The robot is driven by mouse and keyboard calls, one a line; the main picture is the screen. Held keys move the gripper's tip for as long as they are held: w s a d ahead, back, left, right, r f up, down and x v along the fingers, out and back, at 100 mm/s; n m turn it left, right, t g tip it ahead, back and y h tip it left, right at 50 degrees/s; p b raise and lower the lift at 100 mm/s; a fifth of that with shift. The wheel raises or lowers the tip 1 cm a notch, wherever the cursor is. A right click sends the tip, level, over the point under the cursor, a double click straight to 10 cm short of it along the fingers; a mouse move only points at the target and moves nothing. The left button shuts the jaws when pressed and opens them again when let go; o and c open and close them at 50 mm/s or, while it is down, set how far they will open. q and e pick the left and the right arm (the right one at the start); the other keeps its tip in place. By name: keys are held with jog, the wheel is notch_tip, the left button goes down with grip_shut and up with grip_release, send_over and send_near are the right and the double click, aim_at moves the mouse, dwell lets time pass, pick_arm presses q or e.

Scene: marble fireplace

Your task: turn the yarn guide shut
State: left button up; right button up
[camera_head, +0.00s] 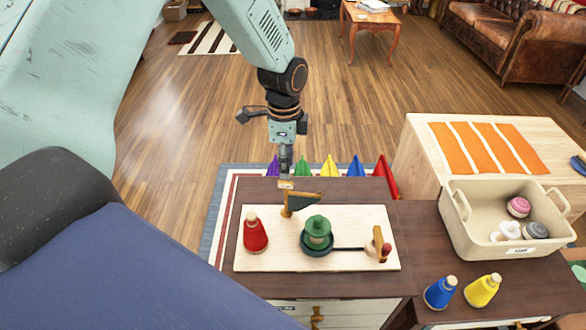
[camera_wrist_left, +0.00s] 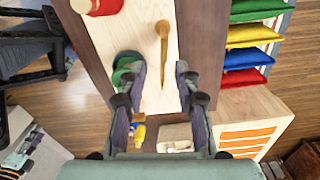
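A pale board (camera_head: 270,262) lies on a dark brown tabletop. On its back edge stands a wooden post with a dark green, flag-shaped arm, apparently the yarn guide (camera_head: 303,201); the arm points right. In the left wrist view the guide (camera_wrist_left: 162,45) is a tan knob with a narrow tapering arm. My left gripper (camera_head: 286,183) is over the back of the board, pointing down. In the wrist view its two fingers (camera_wrist_left: 162,85) are apart, one on each side of the arm's tip in the picture. Contact cannot be told. My right gripper is not in view.
A beige bin (camera_head: 480,235) with yarn balls and blue (camera_head: 440,293) and yellow (camera_head: 482,291) cones stand right. Coloured cushions lie behind.

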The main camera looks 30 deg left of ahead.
aim_at(286, 181)
pick_arm(q)
jog(key=shift+w+a+r+m, duration=0.3)
jog(key=shift+a+r, duration=0.15)
jog(key=shift+r, duration=0.2)
jog(key=f, duration=0.7)
jog(key=shift+s+d+f+b, duration=0.1)
jog(key=shift+s+f+b, duration=0.1)
jog(key=shift+f+b, duration=0.15)
jog(key=shift+d, duration=0.1)
jog(key=shift+w, duration=0.1)
jog(key=c, duration=0.4)
grip_shut()
